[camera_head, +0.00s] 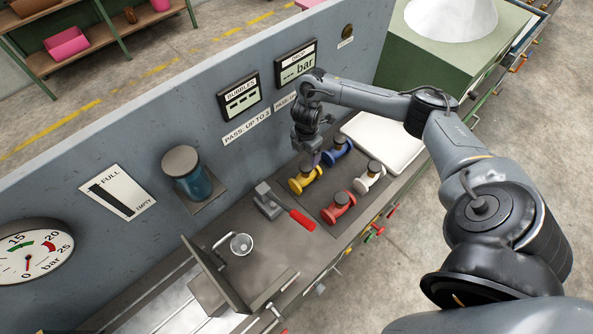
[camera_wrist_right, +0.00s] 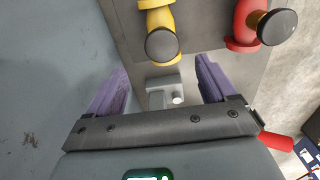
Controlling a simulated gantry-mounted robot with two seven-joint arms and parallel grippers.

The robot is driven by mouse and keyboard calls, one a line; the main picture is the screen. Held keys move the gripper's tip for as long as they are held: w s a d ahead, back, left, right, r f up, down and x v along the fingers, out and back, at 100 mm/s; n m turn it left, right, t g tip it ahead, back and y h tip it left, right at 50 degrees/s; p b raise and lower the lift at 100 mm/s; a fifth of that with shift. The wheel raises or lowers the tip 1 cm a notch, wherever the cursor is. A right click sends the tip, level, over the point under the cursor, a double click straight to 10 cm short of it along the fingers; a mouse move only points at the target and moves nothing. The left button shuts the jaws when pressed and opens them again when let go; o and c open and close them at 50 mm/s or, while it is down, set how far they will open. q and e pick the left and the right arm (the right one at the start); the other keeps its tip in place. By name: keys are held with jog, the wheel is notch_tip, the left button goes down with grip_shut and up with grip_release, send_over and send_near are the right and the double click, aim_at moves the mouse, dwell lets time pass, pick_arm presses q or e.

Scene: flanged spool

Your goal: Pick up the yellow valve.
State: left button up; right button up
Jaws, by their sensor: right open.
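The yellow valve (camera_head: 303,181) lies on the dark bench mat, nearest the wall panel in a group of coloured valves. In the right wrist view the yellow valve (camera_wrist_right: 157,17) shows at the top edge, its dark round cap toward me and its far part cut off. My right gripper (camera_head: 314,159) hangs close behind and above the valve. In the wrist view its two purple fingers (camera_wrist_right: 162,64) are spread apart with nothing between them; the valve appears just beyond the fingertips. My left gripper is in neither view.
A blue valve (camera_head: 337,149), a white valve (camera_head: 369,174) and a red valve (camera_head: 339,207) stand close by. A grey clamp with a red handle (camera_head: 301,220) lies to the left. The upright panel (camera_head: 232,128) runs close behind the gripper. A white tray (camera_head: 385,140) lies to the right.

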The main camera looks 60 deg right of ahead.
aim_at(306, 165)
jog(key=f, duration=0.4)
jog(key=shift+s+b, duration=0.3)
jog(key=shift+s, duration=0.05)
jog(key=shift+w+d+f, duration=0.1)
jog(key=shift+d+f, duration=0.05)
jog(key=shift+f, duration=2.95)
jog(key=shift+c, duration=0.3)
grip_shut()
jog(key=shift+w+r, duration=0.1)
jog(key=shift+r, duration=0.05)
